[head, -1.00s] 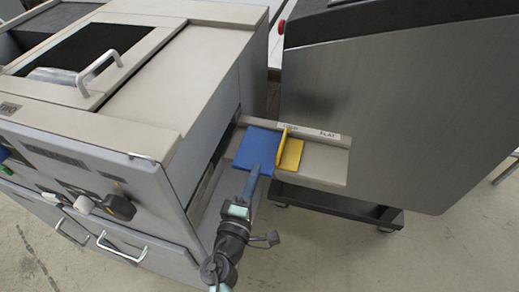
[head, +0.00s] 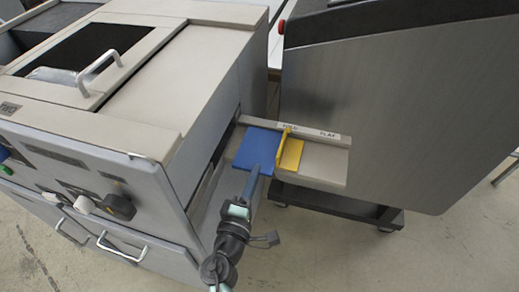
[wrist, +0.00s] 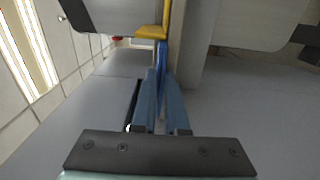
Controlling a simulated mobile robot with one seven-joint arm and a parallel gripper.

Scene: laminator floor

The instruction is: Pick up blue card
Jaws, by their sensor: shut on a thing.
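The blue card (head: 256,147) is a flat blue panel over the left part of a beige tray (head: 325,161) beside the grey machine. My gripper (head: 253,180) reaches it from the front, its fingers at the card's near edge. In the wrist view the blue card (wrist: 162,54) shows edge-on between the fingertips of my gripper (wrist: 163,72), which are closed on it. Much of the card is hidden by the fingers in that view.
A yellow piece (head: 290,154) with an upright part stands right of the card on the tray. The grey machine (head: 85,160) with knobs and handles is close on the left. A large dark metal panel (head: 400,110) stands behind and right. Floor is clear at front right.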

